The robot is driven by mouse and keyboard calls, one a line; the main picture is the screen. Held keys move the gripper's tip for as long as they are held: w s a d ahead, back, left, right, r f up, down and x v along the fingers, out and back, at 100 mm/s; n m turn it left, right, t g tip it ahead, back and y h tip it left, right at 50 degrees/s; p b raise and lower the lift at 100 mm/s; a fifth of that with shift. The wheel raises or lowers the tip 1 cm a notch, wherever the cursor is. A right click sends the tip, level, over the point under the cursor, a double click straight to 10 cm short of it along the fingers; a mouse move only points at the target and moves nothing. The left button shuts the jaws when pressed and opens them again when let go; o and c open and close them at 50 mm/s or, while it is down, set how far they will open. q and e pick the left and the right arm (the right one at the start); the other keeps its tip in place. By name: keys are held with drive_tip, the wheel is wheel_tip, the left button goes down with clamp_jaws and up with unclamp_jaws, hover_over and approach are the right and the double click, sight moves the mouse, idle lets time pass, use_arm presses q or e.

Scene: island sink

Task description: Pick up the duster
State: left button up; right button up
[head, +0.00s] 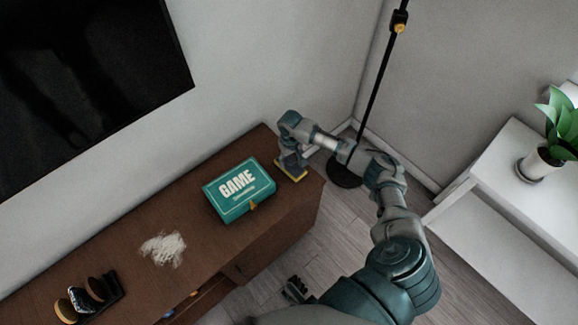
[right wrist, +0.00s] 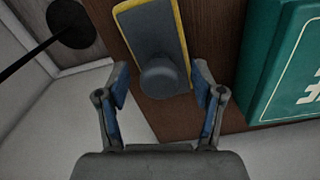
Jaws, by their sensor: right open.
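The duster is a grey block with a yellow edge and a round grey knob. In the right wrist view the duster (right wrist: 152,35) lies on the brown cabinet top, its knob between and just beyond my fingertips. In the head view only part of the duster (head: 293,174) shows at the cabinet's right end, beneath my gripper. My right gripper (head: 291,158) is over it; in the right wrist view the gripper (right wrist: 160,85) is open, with a finger on each side of the knob and no clear contact.
A green GAME box (head: 238,190) sits beside the duster on the cabinet (head: 120,245). A pale powdery patch (head: 163,249) and a dark holder with rounded items (head: 90,295) lie further left. A black floor stand (head: 372,100) is behind my arm. A white shelf with a plant (head: 545,160) is right.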

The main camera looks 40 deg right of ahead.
sight(290, 158)
drive_tip(key=shift+f, duration=0.35)
use_arm(q)
drive_tip(key=shift+w+d+r+t, duration=0.15)
drive_tip(key=shift+w+t, duration=0.15)
drive_tip(key=shift+w, duration=0.2)
use_arm(e)
drive_tip(key=shift+r, duration=0.1)
drive_tip(key=shift+c, duration=0.3)
clamp_jaws()
drive_tip(key=shift+r, duration=0.2)
wheel_tip(290, 158, up, 5)
drive_tip(key=shift+d+f+p, duration=0.1)
drive_tip(key=shift+f+p, duration=0.05)
drive_tip(key=shift+p, duration=0.7)
wheel_tip(290, 158, up, 4)
drive_tip(key=shift+r+p, duration=0.1)
drive_tip(key=shift+p, duration=0.45)
use_arm(q)
drive_tip(key=s+a+f+g, duration=0.1)
drive_tip(key=s+f+g, duration=0.1)
drive_tip(key=f, duration=0.3)
drive_tip(key=shift+s+g, duration=0.3)
drive_tip(key=shift+s, duration=0.55)
use_arm(e)
drive_tip(key=shift+r, duration=0.35)
